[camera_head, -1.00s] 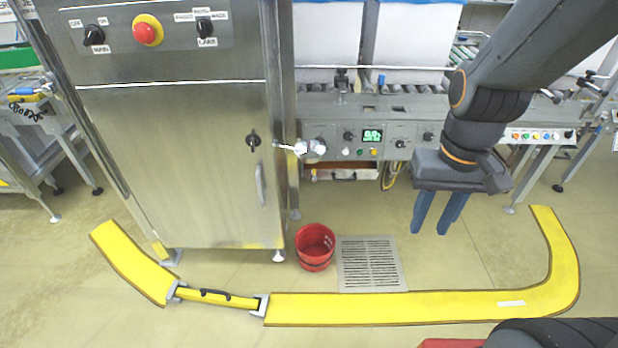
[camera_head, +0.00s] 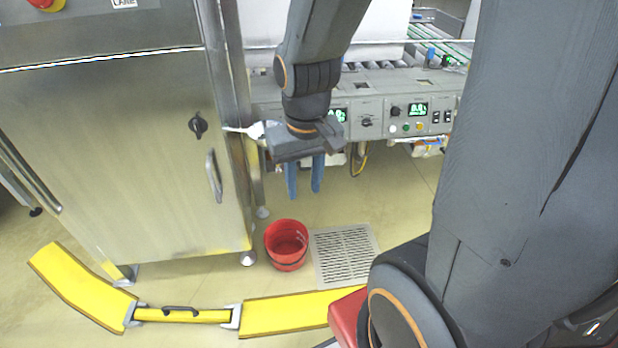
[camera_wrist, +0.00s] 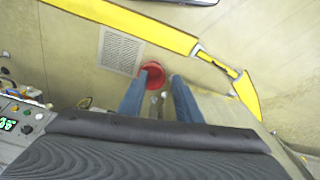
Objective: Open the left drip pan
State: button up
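My gripper (camera_head: 304,192) points down in front of the control panel of the low machine, its two blue fingers apart with nothing between them. In the wrist view the fingers of my gripper (camera_wrist: 159,92) are also spread. The left drip pan is mostly hidden behind my gripper in the head view; a small pale part under the panel (camera_head: 336,159) may belong to it. I cannot tell whether it is shut or pulled out. I cannot make the pan out clearly in the wrist view.
A steel cabinet (camera_head: 120,160) with a handle stands left of my gripper. A red bucket (camera_head: 286,244) and a floor grate (camera_head: 344,256) lie below. A yellow floor barrier (camera_head: 80,284) curves in front. The floor between machine and grate is clear.

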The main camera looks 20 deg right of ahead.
jog(key=w+d+f+m+t+b, duration=0.1)
jog(key=w+f+b, duration=0.4)
jog(key=f+b, duration=0.25)
jog(key=w+d+f+t+b, duration=0.1)
jog(key=w+d+f+b, duration=0.1)
jog(key=w+f+b, duration=0.5)
jog(key=w+d+f+m+t+b, duration=0.2)
jog(key=w+d+f+m+b, duration=0.25)
jog(key=w, duration=0.45)
jog(key=w+d+f+m+t+b, duration=0.2)
jog(key=w+d+f+t+b, duration=0.1)
jog(key=w+d+f, duration=0.4)
jog(key=w+d+f+m+t+b, duration=0.2)
jog(key=w+d+f+m+b, duration=0.15)
jog(key=w+f, duration=0.5)
jog(key=w+d+f+m+t+y+b, duration=0.2)
jog(key=w+d+f+m+t+b, duration=0.4)
jog(key=d+f, duration=0.35)
jog(key=shift+w+a+f+b, duration=0.25)
jog(key=shift+w+b, duration=0.35)
jog(key=shift+w, duration=0.85)
jog(key=shift+w+a+f+b, duration=0.1)
jog(key=shift+w+f+b, duration=0.4)
jog(key=shift+w, duration=0.9)
jog(key=shift+w+a+f+b, duration=0.15)
jog(key=shift+w+b, duration=0.55)
jog(key=shift+w, duration=0.75)
jog(key=shift+c, duration=0.4)
grip_shut()
